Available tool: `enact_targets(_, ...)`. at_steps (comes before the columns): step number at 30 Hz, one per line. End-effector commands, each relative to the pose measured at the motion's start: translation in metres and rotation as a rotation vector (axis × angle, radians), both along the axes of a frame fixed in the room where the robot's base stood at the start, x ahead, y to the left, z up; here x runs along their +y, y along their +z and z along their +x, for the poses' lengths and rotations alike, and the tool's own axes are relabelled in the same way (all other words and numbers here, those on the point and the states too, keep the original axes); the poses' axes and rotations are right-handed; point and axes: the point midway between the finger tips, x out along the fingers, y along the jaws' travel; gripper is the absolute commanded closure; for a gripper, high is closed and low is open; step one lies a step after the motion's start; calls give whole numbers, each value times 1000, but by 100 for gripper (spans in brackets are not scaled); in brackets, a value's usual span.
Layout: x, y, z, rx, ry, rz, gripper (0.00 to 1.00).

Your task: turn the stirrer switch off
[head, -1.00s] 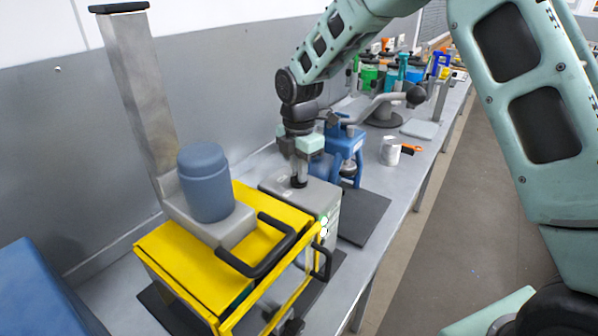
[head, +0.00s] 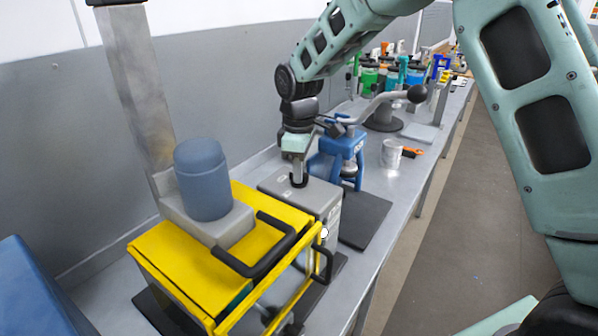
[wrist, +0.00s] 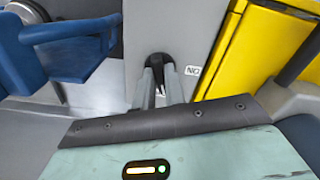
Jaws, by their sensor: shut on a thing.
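The black stirrer switch knob (head: 298,183) stands on the top of a grey control box (head: 327,205) beside the yellow-framed agitator (head: 185,262). My gripper (head: 299,172) points down over the box with its fingertips at the knob. In the wrist view, the two grey fingers (wrist: 160,88) are shut on the black knob (wrist: 157,62), which partly shows beyond them. A label (wrist: 193,71) beginning "NO" is partly visible right of the knob; the rest of the marking is hidden. A white round spot (head: 324,232) shows on the box's front.
A blue-grey motor (head: 203,180) and tall metal column (head: 140,90) stand left of the box.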

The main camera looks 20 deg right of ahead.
Motion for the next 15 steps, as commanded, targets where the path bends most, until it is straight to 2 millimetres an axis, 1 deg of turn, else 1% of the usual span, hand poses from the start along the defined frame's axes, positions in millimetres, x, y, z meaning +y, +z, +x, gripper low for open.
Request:
enact_targets(6,0,1,1,-4,-176,1,100)
enact_targets(15,0,1,1,-4,-335,1,100)
